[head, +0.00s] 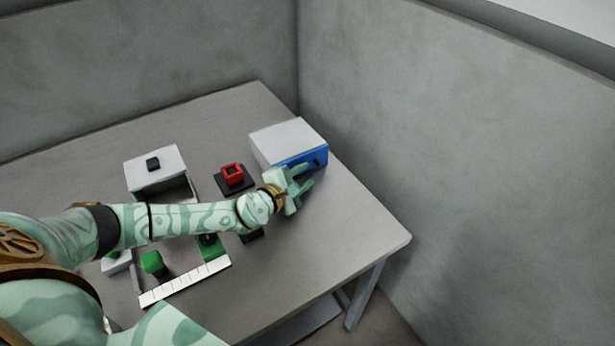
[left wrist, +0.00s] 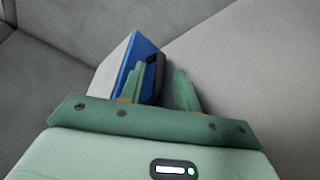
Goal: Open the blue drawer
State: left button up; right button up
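The blue drawer (head: 317,155) is the front of a white box (head: 288,140) at the table's right side. It looks flush with the box. Its dark handle (left wrist: 153,72) shows in the left wrist view, just ahead of my left gripper and partly behind a finger. My left gripper (head: 305,178) is open and empty in front of the drawer, its two fingers apart. In the left wrist view the fingers (left wrist: 160,90) point at the blue front, the handle appearing between them. I cannot tell whether they touch it. My right gripper is not in view.
A red square piece (head: 232,173) sits on a black base left of the box. A white housing with a black knob (head: 153,164) stands further left. Green parts (head: 153,263) and a white marked strip (head: 185,281) lie near the front. The table's right front corner is clear.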

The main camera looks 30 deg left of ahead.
pick_arm(q)
jog(key=shift+x, duration=0.75)
jog(key=shift+w, duration=0.1)
grip_shut()
jog(key=shift+s+d+r+p, duration=0.1)
jog(key=shift+s+d+p, duration=0.15)
jog(key=shift+d+p, duration=0.1)
jog(key=s+d+p, duration=0.1)
jog(key=d, duration=0.2)
jog(key=s+d+p, duration=0.2)
jog(key=d, duration=0.1)
jog(key=s+d+p, duration=0.2)
jog(key=d, duration=0.1)
jog(key=shift+s+d, duration=0.3)
jog(key=shift+f, duration=0.25)
